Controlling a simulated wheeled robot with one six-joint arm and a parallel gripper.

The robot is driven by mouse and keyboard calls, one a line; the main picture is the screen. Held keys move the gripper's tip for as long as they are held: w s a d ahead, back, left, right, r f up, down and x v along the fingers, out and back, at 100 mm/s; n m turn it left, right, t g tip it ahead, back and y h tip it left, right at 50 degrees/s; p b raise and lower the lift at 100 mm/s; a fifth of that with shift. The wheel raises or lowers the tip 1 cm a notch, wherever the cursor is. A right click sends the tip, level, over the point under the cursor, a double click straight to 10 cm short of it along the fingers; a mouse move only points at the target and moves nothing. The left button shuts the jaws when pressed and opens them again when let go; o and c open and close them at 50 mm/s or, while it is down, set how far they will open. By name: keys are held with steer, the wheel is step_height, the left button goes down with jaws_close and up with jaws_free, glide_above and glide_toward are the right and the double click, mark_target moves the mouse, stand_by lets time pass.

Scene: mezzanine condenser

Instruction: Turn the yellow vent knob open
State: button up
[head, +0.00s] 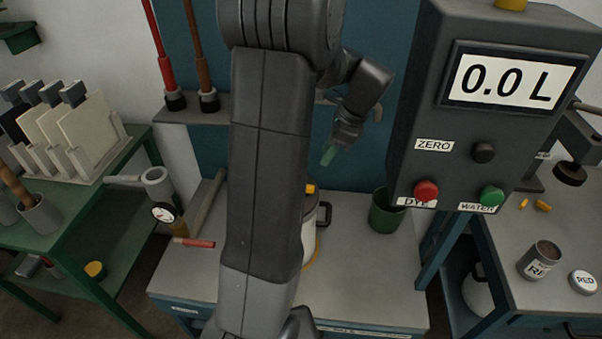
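A small yellow piece (310,189) shows on top of a pale pot (310,225) with a dark side handle. My arm hides most of the pot and part of the yellow piece, so I cannot tell for sure that it is the vent knob or how it is turned. Another yellow part (511,3) sits on top of the dark control box, cut off by the picture's top edge. My gripper (328,155) hangs above and slightly right of the pot, apart from it, pointing down. Its greenish fingertips look empty, but their gap is not clear.
The dark control box (420,110) with a "0.0 L" display stands at right. A green cup (385,212) is right of the pot. A gauge (164,213) and a red-handled valve (195,243) are at left. The bench front (370,290) is clear.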

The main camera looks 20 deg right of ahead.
steer(key=x, duration=1.3)
steer(key=shift+s+f+p, duration=0.1)
steer(key=shift+s+p, duration=0.1)
steer(key=shift+p, duration=0.15)
jaws_close()
